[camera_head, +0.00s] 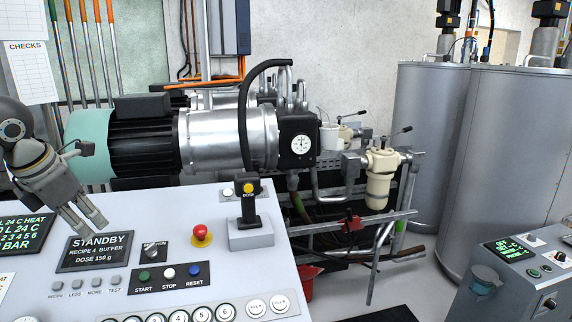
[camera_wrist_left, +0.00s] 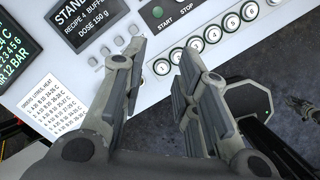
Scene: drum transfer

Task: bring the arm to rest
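My left gripper (camera_head: 85,222) hangs over the left part of the sloped white control panel (camera_head: 340,312) in the head view. In the left wrist view its two fingers (camera_wrist_left: 158,58) are spread apart with nothing between them, above the panel face. The standby display (camera_head: 93,252) reads STANDBY, RECIPE 4 BUFFER, DOSE 150 g, and lies just beside the fingertips. The fingers look clear of the panel, though the exact gap is hard to tell.
The panel carries a joystick (camera_head: 249,205), a red stop button (camera_head: 201,232) and several push buttons. Behind it stand a pump motor (camera_head: 140,137) and pipework. Large grey tanks (camera_head: 510,150) stand at right, with a second console (camera_head: 520,270) in front.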

